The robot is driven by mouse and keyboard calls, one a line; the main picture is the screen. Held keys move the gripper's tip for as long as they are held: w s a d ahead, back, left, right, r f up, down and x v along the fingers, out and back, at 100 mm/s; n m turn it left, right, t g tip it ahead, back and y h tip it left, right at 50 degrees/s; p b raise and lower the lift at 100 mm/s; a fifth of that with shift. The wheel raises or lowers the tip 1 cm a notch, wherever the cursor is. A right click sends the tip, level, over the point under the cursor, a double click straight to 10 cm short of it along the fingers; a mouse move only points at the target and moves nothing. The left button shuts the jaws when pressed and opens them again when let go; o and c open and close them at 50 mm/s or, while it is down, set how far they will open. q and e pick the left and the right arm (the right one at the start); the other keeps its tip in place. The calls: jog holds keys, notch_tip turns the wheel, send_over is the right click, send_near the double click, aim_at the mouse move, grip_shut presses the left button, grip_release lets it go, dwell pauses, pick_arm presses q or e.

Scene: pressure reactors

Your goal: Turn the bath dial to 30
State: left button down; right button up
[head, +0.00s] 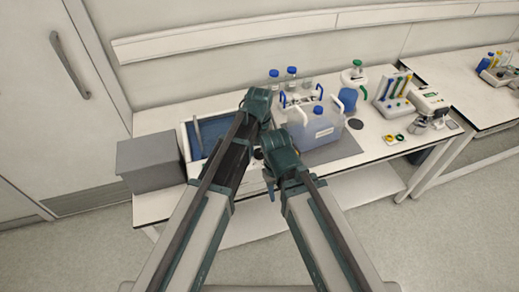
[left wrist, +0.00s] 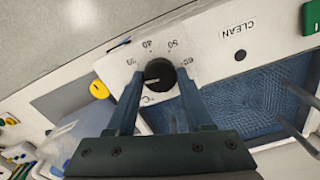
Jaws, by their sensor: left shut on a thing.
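The bath dial (left wrist: 158,76) is a round black knob with a white pointer line, on the bath's white front panel (left wrist: 215,45). Marks 40, 50 and 60 run around it, with a lower mark on the left that is hard to read. The pointer aims to the left, towards the low end of the scale. My left gripper (left wrist: 160,84) is shut on the dial, one finger on each side. In the head view the bath (head: 187,153) stands at the left of the bench, and my arms hide its dial. My right gripper cannot be made out.
A grey box (head: 150,162) stands left of the bath.

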aim_at(259, 152)
pick_arm(q)
jog(key=m, duration=0.6)
jog(key=shift+m, duration=0.4)
dwell(0.5)
jog(key=shift+c, duration=1.4)
grip_release()
jog(key=shift+r, duration=0.15)
notch_tip(259, 152, up, 14)
jog(key=p, duration=1.4)
jog(key=shift+f, duration=0.2)
jog(key=shift+f, duration=0.1)
